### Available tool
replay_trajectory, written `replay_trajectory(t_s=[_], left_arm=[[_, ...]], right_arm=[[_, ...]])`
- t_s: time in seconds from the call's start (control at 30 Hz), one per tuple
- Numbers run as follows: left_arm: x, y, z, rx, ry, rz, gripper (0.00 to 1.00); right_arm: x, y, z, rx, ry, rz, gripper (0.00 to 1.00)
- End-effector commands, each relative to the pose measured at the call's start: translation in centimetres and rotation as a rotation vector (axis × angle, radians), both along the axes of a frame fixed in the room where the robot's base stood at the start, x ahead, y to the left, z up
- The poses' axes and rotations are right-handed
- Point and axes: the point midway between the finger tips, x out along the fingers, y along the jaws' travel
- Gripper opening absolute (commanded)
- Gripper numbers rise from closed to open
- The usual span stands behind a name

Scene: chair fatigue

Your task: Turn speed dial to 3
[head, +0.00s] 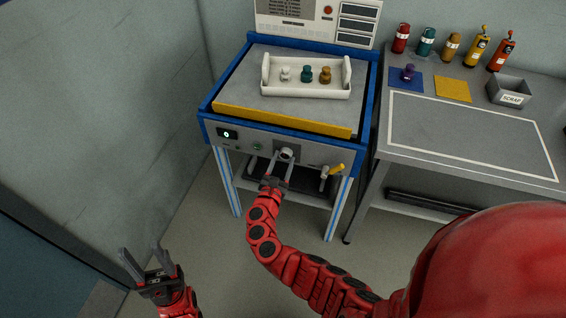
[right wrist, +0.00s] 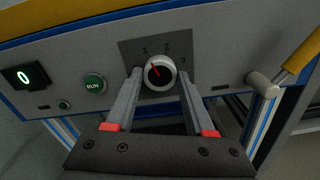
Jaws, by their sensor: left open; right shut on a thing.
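The speed dial (right wrist: 160,73) is a round white knob with a dark face and a red pointer, on a grey plate marked 1, 2 and 3. Its pointer leans to the upper left, toward the 1. In the head view the dial (head: 286,154) sits on the machine's front panel. My right gripper (head: 283,163) is shut on the dial, with one finger on each side of it; its fingers also show in the right wrist view (right wrist: 160,88). My left gripper (head: 142,254) is open and empty at the lower left, away from the machine.
A green RUN button (right wrist: 94,85) and a display reading 0 (right wrist: 25,77) are left of the dial. A lever with a yellow handle (head: 337,170) stands close to its right. A white tray (head: 305,91) with small figures is on the machine top. A grey workbench (head: 470,135) stands at right.

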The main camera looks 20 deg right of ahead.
Motion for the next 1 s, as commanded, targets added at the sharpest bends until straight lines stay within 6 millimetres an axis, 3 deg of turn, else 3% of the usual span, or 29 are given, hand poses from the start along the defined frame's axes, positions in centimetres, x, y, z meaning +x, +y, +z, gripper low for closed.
replay_trajectory(t_s=[1.0], left_arm=[[0.0, 0.0, -12.7, 0.000, 0.000, 0.000, 0.52]], right_arm=[[0.0, 0.0, -0.8, 0.775, -0.523, -0.001, 0.00]])
